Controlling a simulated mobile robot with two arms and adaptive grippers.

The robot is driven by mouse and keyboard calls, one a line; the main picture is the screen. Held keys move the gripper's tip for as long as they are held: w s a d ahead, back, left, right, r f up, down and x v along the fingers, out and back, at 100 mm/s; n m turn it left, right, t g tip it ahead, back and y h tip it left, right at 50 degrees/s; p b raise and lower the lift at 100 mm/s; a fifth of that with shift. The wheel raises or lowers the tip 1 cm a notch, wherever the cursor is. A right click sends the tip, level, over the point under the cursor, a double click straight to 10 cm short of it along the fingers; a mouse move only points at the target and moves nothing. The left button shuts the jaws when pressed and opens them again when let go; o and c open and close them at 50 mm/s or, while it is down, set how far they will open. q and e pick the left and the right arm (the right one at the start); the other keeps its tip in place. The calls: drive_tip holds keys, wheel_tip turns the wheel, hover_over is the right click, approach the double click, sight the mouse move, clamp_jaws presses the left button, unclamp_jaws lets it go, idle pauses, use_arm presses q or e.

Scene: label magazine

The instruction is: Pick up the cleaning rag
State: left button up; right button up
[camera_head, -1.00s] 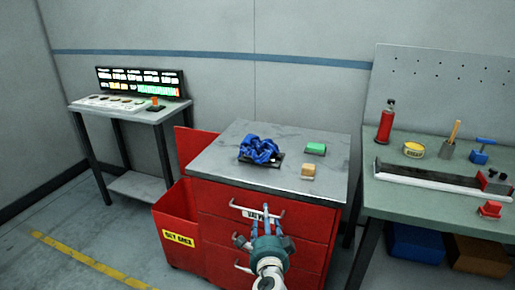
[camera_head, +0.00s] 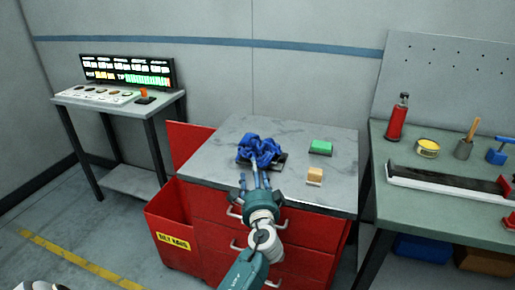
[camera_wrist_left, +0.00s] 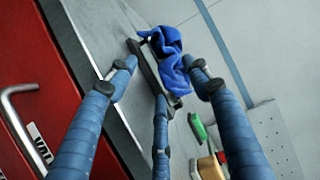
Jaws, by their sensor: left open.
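The blue cleaning rag (camera_head: 262,149) lies crumpled on a dark flat tray (camera_head: 280,164) on top of the red cabinet (camera_head: 322,190). My left gripper (camera_head: 255,180) is at the cabinet's front edge, just short of the rag, with its fingers pointing at it. In the left wrist view the blue fingers of my left gripper (camera_wrist_left: 163,80) are spread, and the rag (camera_wrist_left: 166,42) shows beyond and between them. Nothing is held. My right gripper is not in view.
A red bin (camera_head: 172,225) hangs at the cabinet's left. A workbench (camera_head: 440,200) with a red bottle (camera_head: 397,118) stands right. The cabinet top's back is clear.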

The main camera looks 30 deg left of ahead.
sight(258, 148)
use_arm(q)
drive_tip(key=x, duration=0.5)
drive_tip(key=shift+w+p, duration=0.1)
drive_tip(key=shift+p, duration=0.2)
drive_tip(key=shift+w+a, duration=0.2)
drive_tip(key=shift+w, duration=0.05)
drive_tip(key=c, duration=0.7)
drive_tip(key=shift+c, duration=0.2)
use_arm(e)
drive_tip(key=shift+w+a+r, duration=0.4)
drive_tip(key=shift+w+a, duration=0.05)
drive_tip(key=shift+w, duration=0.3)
